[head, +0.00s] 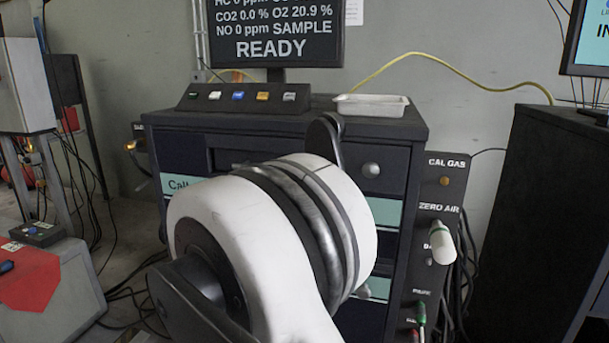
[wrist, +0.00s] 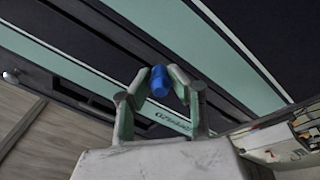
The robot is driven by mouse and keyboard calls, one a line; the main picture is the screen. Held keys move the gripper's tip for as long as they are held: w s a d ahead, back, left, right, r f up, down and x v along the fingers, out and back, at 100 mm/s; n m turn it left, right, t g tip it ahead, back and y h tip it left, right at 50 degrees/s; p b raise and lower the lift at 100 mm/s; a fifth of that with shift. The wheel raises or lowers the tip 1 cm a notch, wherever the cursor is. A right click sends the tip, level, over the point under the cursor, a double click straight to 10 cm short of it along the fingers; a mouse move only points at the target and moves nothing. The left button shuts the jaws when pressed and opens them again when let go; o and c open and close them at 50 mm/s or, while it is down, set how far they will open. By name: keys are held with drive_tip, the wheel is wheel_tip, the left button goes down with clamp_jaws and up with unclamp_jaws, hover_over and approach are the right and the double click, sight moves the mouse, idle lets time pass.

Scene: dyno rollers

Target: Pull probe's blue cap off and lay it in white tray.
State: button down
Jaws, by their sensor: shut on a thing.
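The blue cap (wrist: 159,82) is between the fingertips of my gripper (wrist: 160,74) in the wrist view. My gripper is shut on it, and no probe shows attached to the cap in this view. The white tray (head: 371,106) is on top of the dark cabinet at the right in the head view, and its visible inside looks empty. In the head view my large white arm hides the gripper and the cap. I cannot make out the probe for certain in either view.
The dark cabinet (head: 398,135) also carries a button panel (head: 240,97) and a monitor (head: 270,35) left of the tray. A yellow hose (head: 440,62) runs along the wall behind. A gas panel (head: 440,200) stands at the cabinet's right side. A dark cabinet (head: 540,200) is farther right.

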drive_tip(key=shift+d+r, duration=0.2)
drive_tip(key=shift+d, duration=0.7)
